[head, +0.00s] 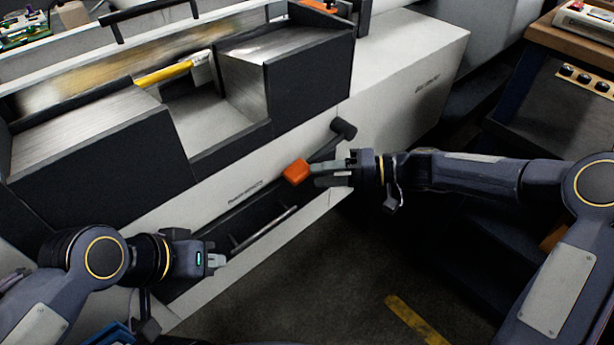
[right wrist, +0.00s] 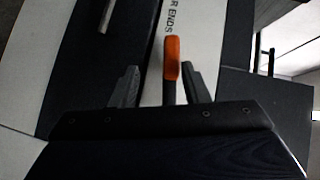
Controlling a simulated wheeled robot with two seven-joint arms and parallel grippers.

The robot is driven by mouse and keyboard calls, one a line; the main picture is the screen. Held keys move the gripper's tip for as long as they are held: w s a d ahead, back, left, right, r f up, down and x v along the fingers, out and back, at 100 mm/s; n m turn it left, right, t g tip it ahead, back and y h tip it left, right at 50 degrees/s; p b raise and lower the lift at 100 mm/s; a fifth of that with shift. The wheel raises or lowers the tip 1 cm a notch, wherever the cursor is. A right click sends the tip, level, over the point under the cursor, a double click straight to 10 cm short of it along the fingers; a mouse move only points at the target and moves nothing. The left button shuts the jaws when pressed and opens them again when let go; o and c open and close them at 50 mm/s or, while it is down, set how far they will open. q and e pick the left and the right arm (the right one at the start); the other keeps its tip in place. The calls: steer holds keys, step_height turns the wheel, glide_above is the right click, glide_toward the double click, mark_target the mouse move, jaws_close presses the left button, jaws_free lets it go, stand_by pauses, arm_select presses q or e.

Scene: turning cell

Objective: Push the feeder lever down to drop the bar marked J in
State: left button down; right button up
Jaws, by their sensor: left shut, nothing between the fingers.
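The feeder lever has an orange knob (head: 295,171) and a dark arm rising right to a black end (head: 343,130) in front of the white machine face. My right gripper (head: 325,172) is at the knob. In the right wrist view the orange knob (right wrist: 172,58) and its dark stem stand between my two spread right fingers (right wrist: 163,88), with visible gaps on both sides. My left gripper (head: 216,262) is shut and empty, low at the left, near the dark trough. A yellow bar (head: 165,73) lies in the machine's opening; I cannot read any J on it.
A dark trough (head: 265,222) with a thin metal rail runs along the machine's lower face, under small lettering. Dark housings (head: 310,83) stand above. A wooden-topped bench (head: 570,38) is at the upper right.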

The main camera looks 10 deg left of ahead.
steer(key=shift+v, duration=1.1)
steer(key=s+d+r+m+t+h+p, duration=0.1)
steer(key=s+d+r+m+t+h, duration=0.1)
steer(key=s+d+h, duration=0.4)
steer(key=s+d+r+m+t+h+p, duration=0.1)
steer(key=s+d+r+m+t+h, duration=0.2)
steer(key=s+d, duration=1.4)
steer(key=s+t+h, duration=0.1)
steer(key=t+h, duration=0.1)
steer(key=h, duration=0.1)
steer(key=shift+s+p, duration=0.35)
steer(key=shift+p, duration=0.05)
steer(key=shift+w, duration=0.1)
steer(key=shift+c, duration=0.4)
